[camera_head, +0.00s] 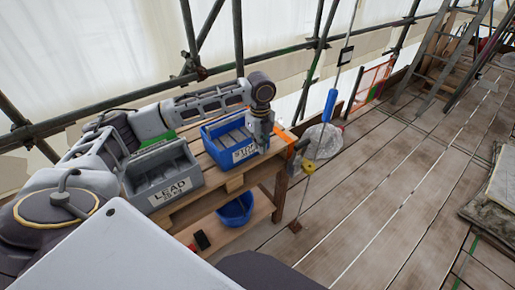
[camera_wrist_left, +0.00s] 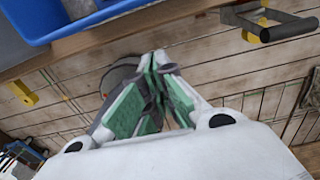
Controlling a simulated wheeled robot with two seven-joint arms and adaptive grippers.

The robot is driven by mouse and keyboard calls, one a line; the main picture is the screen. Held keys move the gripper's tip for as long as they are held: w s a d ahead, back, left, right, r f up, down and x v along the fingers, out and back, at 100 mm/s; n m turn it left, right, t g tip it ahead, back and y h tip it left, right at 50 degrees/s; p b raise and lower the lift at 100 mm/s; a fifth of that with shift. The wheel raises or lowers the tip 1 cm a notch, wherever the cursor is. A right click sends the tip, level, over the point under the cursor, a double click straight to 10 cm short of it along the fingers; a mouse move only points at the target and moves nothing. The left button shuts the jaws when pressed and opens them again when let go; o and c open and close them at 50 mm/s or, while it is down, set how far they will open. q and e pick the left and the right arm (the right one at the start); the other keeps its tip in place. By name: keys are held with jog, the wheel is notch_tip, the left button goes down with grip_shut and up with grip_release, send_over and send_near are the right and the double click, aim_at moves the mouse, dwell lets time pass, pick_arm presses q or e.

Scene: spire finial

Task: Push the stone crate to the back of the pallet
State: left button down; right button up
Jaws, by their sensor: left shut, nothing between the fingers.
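The stone crate (camera_head: 228,143) is a blue open box with a white label, partly covered by my gripper, holding grey pieces. It stands on a wooden pallet-like top (camera_head: 190,207). A blue crate edge (camera_wrist_left: 75,28) also shows at the upper left of the left wrist view. My left gripper (camera_head: 262,150) points down at the right front corner of the crate; I cannot tell whether it touches. In the left wrist view the green-padded fingers (camera_wrist_left: 157,62) are shut and empty, with the crate edge apart from them in that picture. My right gripper is not in view.
A grey crate labelled LEAD (camera_head: 160,182) stands left of the stone crate. A blue bucket (camera_head: 235,209) sits on the lower shelf. A blue-handled tool (camera_head: 329,105) rises right of the bench. Scaffold poles stand behind; the plank floor at right is mostly clear.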

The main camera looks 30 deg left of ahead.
pick_arm(q)
jog(key=shift+w+a+f+p, duration=0.25)
jog(key=shift+a+f, duration=0.35)
jog(key=shift+f, duration=0.95)
jog(key=shift+w+a+f+p, duration=0.15)
jog(key=shift+a+f, duration=0.5)
jog(key=shift+f, duration=0.9)
jog(key=shift+w+a+f+p, duration=0.25)
jog(key=shift+a+f, duration=0.35)
jog(key=shift+f, duration=0.95)
